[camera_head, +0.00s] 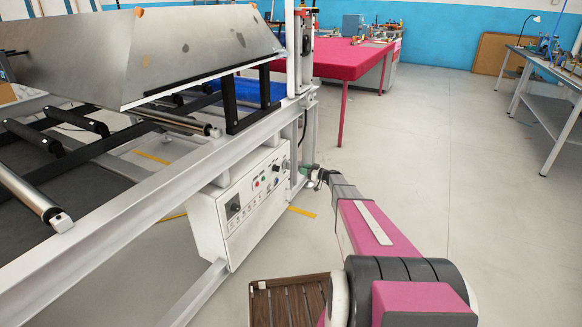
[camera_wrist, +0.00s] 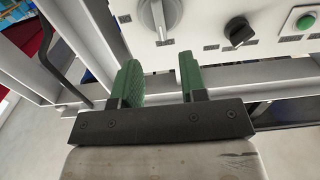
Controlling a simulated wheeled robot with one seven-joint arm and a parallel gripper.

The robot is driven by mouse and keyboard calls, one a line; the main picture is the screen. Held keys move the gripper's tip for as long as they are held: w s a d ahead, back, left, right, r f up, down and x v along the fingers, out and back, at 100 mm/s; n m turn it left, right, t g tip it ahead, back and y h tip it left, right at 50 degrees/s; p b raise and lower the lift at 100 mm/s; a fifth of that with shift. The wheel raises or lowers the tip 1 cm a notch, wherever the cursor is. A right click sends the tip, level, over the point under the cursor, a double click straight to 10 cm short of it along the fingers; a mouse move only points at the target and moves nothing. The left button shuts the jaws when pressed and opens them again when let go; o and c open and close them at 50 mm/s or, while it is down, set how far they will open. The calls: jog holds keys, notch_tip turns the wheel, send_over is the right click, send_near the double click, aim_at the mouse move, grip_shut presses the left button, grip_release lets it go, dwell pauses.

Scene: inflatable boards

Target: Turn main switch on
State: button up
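The main switch looks to be the large grey rotary knob (camera_wrist: 160,14) at the top of the wrist view, cut by the frame edge. It is small at the right end of the control panel in the head view (camera_head: 285,164). Its on/off position cannot be read. My gripper (camera_wrist: 160,78) has two green fingers, apart with nothing between them. In the wrist view they point toward the panel, below the knob and not around it. In the head view my gripper (camera_head: 314,173) is just right of the panel's far end.
The white control box (camera_head: 212,222) hangs under the machine's metal frame (camera_head: 120,232). A black knob (camera_wrist: 239,31) and a green button (camera_wrist: 305,21) sit beside the grey knob. Frame posts stand close to my gripper. The floor (camera_head: 430,150) to the right is clear.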

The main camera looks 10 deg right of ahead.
aim_at(288, 165)
jog(key=x, duration=0.8)
jog(key=shift+w+a, duration=0.2)
jog(key=shift+a, duration=0.1)
grip_shut()
